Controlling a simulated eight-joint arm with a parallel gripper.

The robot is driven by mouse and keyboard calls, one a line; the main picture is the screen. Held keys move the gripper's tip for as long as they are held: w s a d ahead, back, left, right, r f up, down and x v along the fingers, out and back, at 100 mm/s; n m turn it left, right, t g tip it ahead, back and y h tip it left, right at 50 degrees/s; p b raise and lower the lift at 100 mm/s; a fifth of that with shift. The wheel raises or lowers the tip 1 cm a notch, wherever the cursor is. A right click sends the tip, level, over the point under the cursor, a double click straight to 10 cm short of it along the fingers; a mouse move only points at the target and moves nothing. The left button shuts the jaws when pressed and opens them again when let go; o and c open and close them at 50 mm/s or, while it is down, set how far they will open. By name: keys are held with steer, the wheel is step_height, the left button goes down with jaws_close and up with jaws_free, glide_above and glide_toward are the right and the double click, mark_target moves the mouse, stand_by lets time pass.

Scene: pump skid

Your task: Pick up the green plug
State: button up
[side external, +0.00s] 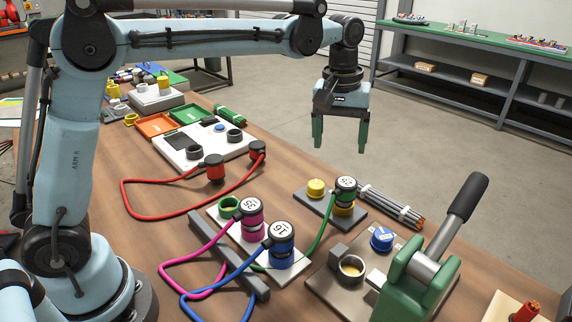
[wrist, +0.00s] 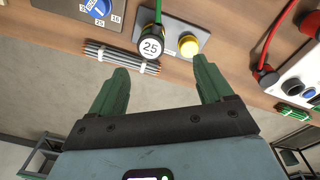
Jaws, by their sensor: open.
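The green plug (side external: 346,186) has a black cap with a white label and a green cable.
A bundle of grey rods (side external: 390,206) lies close by the plug. A pink plug (side external: 249,208), a blue plug (side external: 281,238) and an empty green socket (side external: 229,208) share a white board. A lever press (side external: 430,260) stands at front right.

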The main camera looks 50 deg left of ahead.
mark_target(346, 182)
steer(key=shift+w+d+f+n+g, duration=0.3)
steer(key=shift+w+d+f+g, duration=0.1)
steer(key=shift+w+d+f, duration=0.45)
steer(key=shift+f, duration=0.2)
step_height(346, 182, down, 6)
steer(key=shift+w+a+f, duration=0.1)
steer(key=shift+w+f, duration=0.2)
steer(key=shift+f, duration=2.5)
steer(key=c, duration=1.2)
